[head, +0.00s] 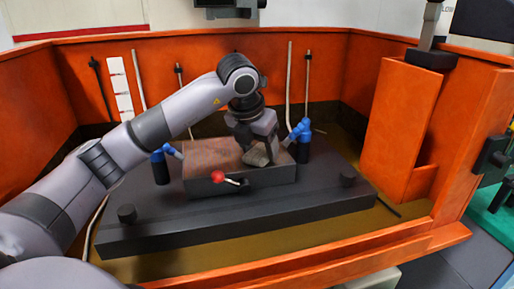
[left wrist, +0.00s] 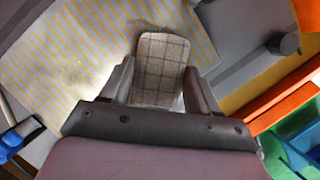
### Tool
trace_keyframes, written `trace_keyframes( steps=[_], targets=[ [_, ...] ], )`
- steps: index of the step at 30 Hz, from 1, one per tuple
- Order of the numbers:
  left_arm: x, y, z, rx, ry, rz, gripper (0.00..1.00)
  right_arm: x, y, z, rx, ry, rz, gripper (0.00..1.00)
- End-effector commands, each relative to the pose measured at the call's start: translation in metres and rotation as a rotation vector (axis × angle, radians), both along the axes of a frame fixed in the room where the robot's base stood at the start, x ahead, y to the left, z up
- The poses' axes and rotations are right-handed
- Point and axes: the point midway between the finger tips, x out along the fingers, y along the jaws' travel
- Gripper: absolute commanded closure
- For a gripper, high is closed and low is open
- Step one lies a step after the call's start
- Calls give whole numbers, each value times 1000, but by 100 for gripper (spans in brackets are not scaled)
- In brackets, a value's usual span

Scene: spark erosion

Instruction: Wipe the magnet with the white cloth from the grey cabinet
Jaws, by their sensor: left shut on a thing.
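The magnet (head: 205,178) is a dark block with a brownish top, standing on a dark base plate. In the left wrist view its top (left wrist: 75,65) shows yellow and grey stripes. My left gripper (head: 258,146) is over the right part of the magnet's top. In the left wrist view the gripper (left wrist: 158,88) is shut on a folded, pale grey-beige checked cloth (left wrist: 160,62). The cloth also shows at the fingertips in the head view (head: 257,156). It is low over the magnet; I cannot tell whether they touch. My right gripper is not in view.
A red-knobbed lever (head: 218,176) sticks out from the magnet's front. Blue-jointed nozzles (head: 303,132) stand close beside it. The dark base plate (head: 240,222) carries round knobs (head: 347,180). Orange tank walls (head: 380,70) enclose the back and sides.

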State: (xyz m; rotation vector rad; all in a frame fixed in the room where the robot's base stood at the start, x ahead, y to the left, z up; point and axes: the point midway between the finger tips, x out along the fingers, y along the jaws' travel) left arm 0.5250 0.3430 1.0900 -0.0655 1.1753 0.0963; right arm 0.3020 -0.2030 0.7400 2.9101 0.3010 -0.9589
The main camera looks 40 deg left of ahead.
Motion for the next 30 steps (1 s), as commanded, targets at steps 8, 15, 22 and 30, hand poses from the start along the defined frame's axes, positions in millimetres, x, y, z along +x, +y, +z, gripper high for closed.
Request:
trace_keyframes(
  steps=[8,15,22,30],
  targets=[
    [14,20,2,2,2,4,63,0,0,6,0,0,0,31],
    [19,26,2,2,0,4,63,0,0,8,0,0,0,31],
    [32,42,0,1,1,5,63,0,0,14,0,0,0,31],
    [40,52,-2,4,1,2,63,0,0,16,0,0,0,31]
  ],
)
